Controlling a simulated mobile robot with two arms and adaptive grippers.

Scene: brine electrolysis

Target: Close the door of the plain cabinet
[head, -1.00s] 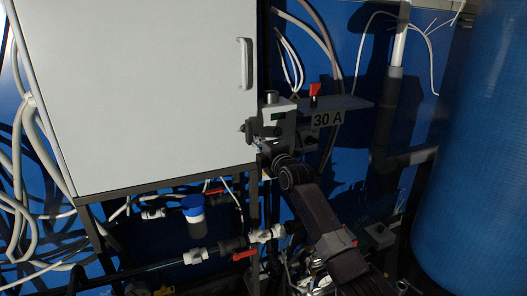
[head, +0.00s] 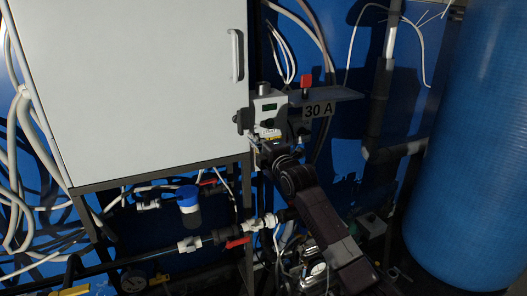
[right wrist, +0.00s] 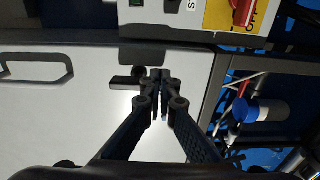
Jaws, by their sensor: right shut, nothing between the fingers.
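The plain cabinet's pale grey door (head: 140,85) fills the upper left of the head view, with a grey handle (head: 236,55) near its right edge. The door face lies flat across the cabinet front; I cannot tell whether it is fully latched. My right gripper (head: 252,141) is at the door's lower right edge. In the right wrist view my right gripper (right wrist: 160,76) is shut and empty over the door (right wrist: 60,120), beside a dark latch (right wrist: 125,83). The handle (right wrist: 36,70) is away to the left there. I cannot tell whether the fingertips touch the door. My left gripper is not in view.
A grey box (head: 268,106) and a shelf marked 30 A with a red knob (head: 306,81) stand right of the door. Pipes with red-handled valves (head: 238,242) and a blue-capped filter (head: 188,198) are below. A large blue tank (head: 475,150) is at the right.

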